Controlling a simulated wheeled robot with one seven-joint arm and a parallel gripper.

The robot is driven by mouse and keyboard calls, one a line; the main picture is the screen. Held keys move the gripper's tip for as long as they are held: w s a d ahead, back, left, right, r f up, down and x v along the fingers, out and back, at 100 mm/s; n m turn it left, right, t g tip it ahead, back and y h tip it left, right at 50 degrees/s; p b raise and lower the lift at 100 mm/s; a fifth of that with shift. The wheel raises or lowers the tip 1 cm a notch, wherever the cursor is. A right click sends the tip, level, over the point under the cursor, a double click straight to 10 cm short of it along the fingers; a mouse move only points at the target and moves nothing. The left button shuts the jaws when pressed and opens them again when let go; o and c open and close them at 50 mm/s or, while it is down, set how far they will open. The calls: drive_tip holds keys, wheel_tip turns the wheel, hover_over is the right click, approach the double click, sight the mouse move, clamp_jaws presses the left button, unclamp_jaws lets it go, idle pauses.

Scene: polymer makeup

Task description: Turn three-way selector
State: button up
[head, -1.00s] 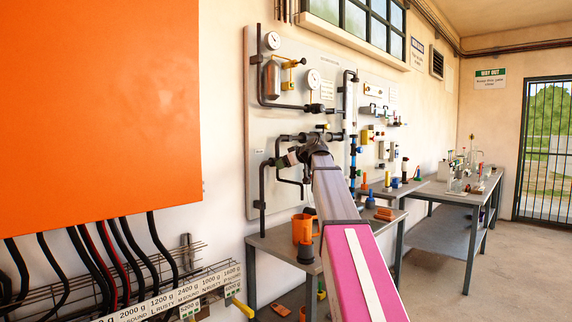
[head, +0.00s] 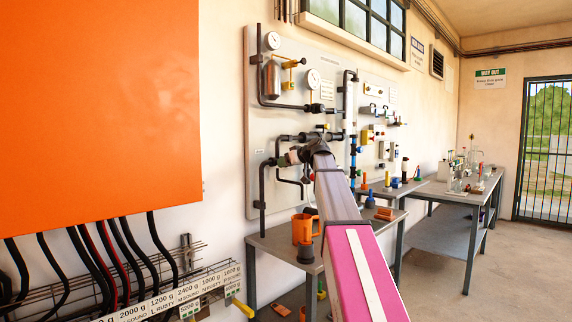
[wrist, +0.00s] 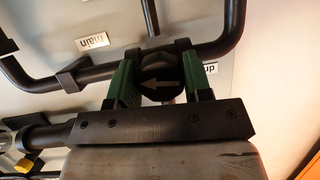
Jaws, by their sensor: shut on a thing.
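The selector (wrist: 162,86) is a dark round knob on black pipework, with a pale arrow on its face. In the wrist view the arrow points left. My gripper (wrist: 160,72) has its two green finger pads on either side of the knob and is shut on it. In the head view my gripper (head: 296,156) is at the pipes low on the wall panel, and my arm largely hides the knob there. An upside-down "main" label (wrist: 92,41) is left of the knob in the wrist view; a partly hidden label (wrist: 211,68) is on its right.
The pale panel (head: 262,127) carries gauges, pipes and valves close around my gripper. A bench (head: 275,240) below holds an orange mug (head: 302,229) and other small items. An orange cabinet (head: 100,100) fills the left. Floor at the right is clear.

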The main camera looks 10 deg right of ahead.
drive_tip(key=m+g+y, duration=0.1)
drive_tip(key=m, duration=0.2)
drive_tip(key=shift+y, duration=0.4)
drive_tip(key=m+y, duration=0.1)
drive_tip(key=m, duration=0.1)
drive_tip(key=shift+m+y, duration=0.4)
drive_tip(key=m+y, duration=0.1)
drive_tip(key=m, duration=0.1)
drive_tip(key=shift+f+m, duration=0.1)
drive_tip(key=shift+m, duration=0.3)
drive_tip(key=shift+m+y, duration=0.8)
drive_tip(key=shift+m, duration=0.8)
drive_tip(key=o, duration=0.9)
drive_tip(key=v, duration=1)
drive_tip(key=shift+s+d+f, duration=0.15)
drive_tip(key=shift+s+d, duration=0.15)
